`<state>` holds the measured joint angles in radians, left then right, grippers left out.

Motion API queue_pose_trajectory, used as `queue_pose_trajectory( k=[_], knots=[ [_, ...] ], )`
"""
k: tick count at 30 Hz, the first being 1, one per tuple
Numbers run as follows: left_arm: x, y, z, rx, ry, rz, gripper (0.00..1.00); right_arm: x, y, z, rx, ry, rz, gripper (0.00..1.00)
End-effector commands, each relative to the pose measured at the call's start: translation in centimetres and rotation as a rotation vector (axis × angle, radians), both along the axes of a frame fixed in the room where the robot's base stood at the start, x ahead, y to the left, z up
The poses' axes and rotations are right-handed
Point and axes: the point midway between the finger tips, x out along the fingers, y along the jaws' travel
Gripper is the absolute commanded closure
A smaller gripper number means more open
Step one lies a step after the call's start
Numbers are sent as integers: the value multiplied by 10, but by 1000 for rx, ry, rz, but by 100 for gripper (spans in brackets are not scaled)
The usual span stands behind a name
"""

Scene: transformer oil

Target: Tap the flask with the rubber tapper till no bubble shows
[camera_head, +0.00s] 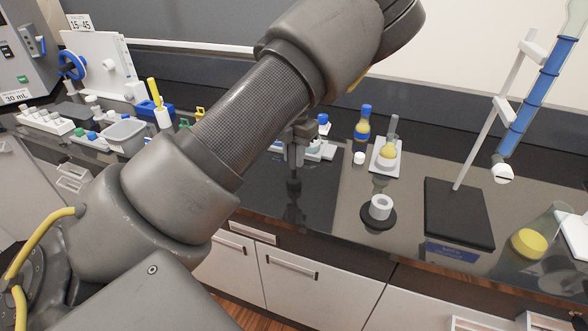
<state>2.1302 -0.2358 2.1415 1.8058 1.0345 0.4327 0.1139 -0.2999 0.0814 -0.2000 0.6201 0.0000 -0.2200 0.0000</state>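A clear conical flask (532,240) with yellow liquid in its base stands at the right edge of the bench. A smaller glass vessel with yellow liquid (388,152) stands on a white tray (378,169) right of centre. I cannot make out bubbles in either. My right gripper is out of view.
A burette stand with a black base (459,212) is at right. A blue-capped bottle (362,128) stands behind. A grey bin (125,137) and small bottles are at left. The dark mat (270,190) is mostly clear.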

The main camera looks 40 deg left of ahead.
Motion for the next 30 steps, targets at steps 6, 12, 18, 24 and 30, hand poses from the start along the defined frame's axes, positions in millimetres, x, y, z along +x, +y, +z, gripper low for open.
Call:
queue_pose_trajectory(
  k=[6, 12, 18, 24, 30],
  knots=[
    [0, 0, 1, 0, 0, 0, 100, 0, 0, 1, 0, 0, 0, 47],
    [0, 0, 12, 0, 0, -1, 100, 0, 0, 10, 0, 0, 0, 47],
    [0, 0, 29, 1, 0, 0, 100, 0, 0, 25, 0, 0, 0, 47],
    [0, 0, 47, 0, 0, 0, 100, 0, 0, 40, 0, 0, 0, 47],
    [0, 0, 60, 0, 0, 0, 100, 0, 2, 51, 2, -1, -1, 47]
  ],
)
